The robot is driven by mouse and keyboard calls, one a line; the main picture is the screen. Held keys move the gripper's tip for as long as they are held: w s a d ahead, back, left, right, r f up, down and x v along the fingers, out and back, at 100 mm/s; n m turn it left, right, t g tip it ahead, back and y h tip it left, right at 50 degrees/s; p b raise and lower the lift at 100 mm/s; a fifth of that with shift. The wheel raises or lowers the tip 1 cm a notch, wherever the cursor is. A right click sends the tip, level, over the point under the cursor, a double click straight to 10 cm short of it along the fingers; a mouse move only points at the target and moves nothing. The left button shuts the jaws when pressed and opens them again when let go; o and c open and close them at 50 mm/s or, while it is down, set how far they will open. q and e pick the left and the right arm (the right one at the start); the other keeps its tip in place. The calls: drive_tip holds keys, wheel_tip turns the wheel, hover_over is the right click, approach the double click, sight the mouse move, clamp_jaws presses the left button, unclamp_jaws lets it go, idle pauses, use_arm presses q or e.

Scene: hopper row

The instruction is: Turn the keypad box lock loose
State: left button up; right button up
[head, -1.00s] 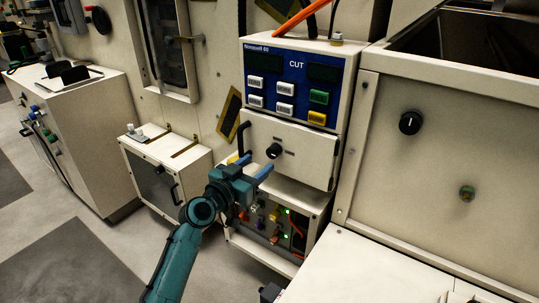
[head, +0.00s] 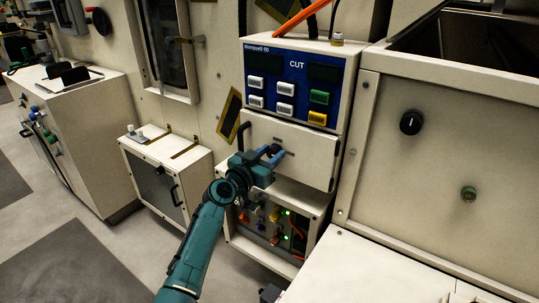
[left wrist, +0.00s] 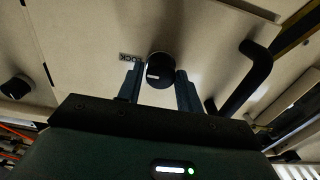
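The keypad box (head: 297,85) has a blue front with white, green and yellow keys. Below the keys is its white door (head: 305,160) with a black bar handle at the left. The lock is a round black knob on that door, mostly hidden by my gripper in the head view. In the left wrist view the lock knob (left wrist: 160,69) shows a white pointer line, beside a "LOCK" label (left wrist: 130,57). My left gripper (head: 270,154) is at the knob, fingers apart, one on each side of it. I cannot tell whether they touch it. My right gripper is not in view.
An open bay with wires and small lights (head: 275,225) lies below the door. A large white hopper (head: 445,150) with a black knob stands at the right. A low white cabinet (head: 165,175) stands at the left. Grey floor is free at the lower left.

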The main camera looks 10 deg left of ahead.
use_arm(q)
drive_tip(key=c, duration=0.6)
drive_tip(key=shift+n, duration=0.3)
drive_tip(key=n, duration=0.2)
drive_tip(key=shift+n, duration=0.3)
drive_tip(key=n, duration=0.4)
drive_tip(key=shift+a+n, duration=0.1)
drive_tip(key=shift+n, duration=0.2)
drive_tip(key=n+p, duration=0.1)
drive_tip(key=n, duration=0.9)
drive_tip(key=shift+f+p, duration=0.15)
drive_tip(key=shift+p, duration=0.25)
